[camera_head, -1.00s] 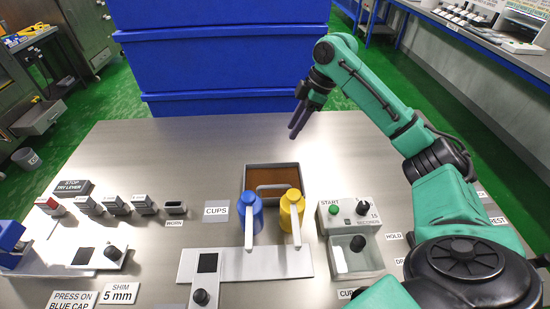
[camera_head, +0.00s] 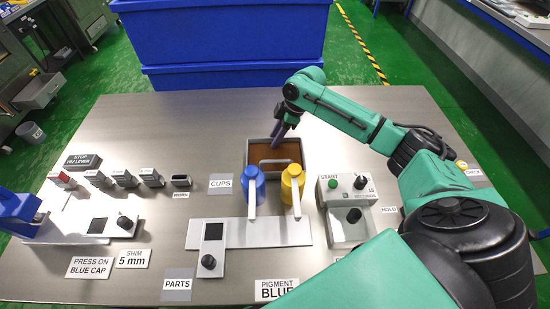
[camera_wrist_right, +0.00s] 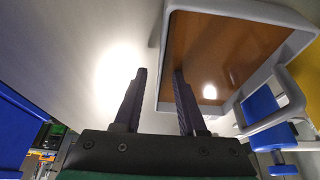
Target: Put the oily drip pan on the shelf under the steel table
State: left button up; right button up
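The oily drip pan is a grey rectangular tray (camera_head: 248,151) with brown liquid in it, on the steel table (camera_head: 135,120) behind the blue and yellow pump bottles. A grey loop handle (camera_head: 276,161) shows at its near side. My right gripper (camera_head: 277,136) is at the pan's far side, pointing down. In the right wrist view its two dark fingers (camera_wrist_right: 160,72) are apart with nothing clamped between them, and the pan's rim (camera_wrist_right: 166,45) lies just ahead of the gap. I cannot tell whether they touch it. The shelf under the table and my left gripper do not show.
The blue bottle (camera_head: 252,188) and yellow bottle (camera_head: 292,186) stand close in front of the pan. A control box (camera_head: 348,190) is to their right. Blue crates (camera_head: 225,45) stand behind the table. The table's back left is clear.

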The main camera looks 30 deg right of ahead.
jog(key=shift+d, duration=0.1)
grip_shut()
jog(key=shift+w, duration=0.1)
dwell(1.1)
